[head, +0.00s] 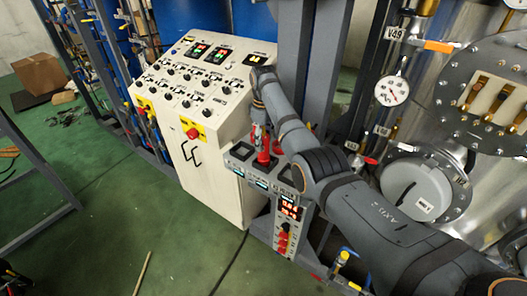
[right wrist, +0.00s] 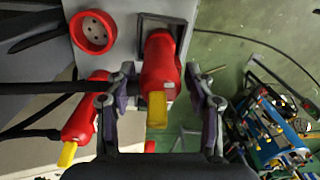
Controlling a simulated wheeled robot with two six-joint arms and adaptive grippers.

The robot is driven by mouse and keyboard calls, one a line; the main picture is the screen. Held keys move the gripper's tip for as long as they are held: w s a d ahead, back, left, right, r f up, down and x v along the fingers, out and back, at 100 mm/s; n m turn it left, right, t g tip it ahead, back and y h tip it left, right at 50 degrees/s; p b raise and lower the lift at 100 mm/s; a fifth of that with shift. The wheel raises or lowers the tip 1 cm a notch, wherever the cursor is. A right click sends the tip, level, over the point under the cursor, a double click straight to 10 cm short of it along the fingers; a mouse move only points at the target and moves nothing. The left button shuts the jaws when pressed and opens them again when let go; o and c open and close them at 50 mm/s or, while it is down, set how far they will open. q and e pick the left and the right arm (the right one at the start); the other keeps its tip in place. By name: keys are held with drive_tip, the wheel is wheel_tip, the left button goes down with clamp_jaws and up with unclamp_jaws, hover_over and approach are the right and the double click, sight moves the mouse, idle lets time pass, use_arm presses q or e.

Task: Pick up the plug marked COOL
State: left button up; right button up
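In the right wrist view a red plug with a yellow end (right wrist: 160,65) sits over a dark square recess in a grey panel (right wrist: 122,20). My right gripper (right wrist: 159,72) is open, with one finger on each side of this plug and small gaps between. A second red plug with a yellow tip (right wrist: 85,110) is just left of the left finger. In the head view my right gripper (head: 262,135) is small and partly hidden by its arm, above the grey socket box (head: 238,158) with a red plug (head: 264,159). No COOL marking is readable. My left gripper does not show.
A round red socket (right wrist: 92,32) is on the panel. Dark cables run at the left of the wrist view. A white control console (head: 205,100) stands left of the socket box. A steel vessel with a gauge (head: 391,91) is at the right. Green floor (head: 120,200) is open at left.

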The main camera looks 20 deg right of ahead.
drive_tip(key=c, duration=0.7)
drive_tip(key=shift+c, duration=1.3)
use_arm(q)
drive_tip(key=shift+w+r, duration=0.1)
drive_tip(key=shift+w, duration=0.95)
use_arm(e)
drive_tip(key=shift+r, duration=0.1)
clamp_jaws()
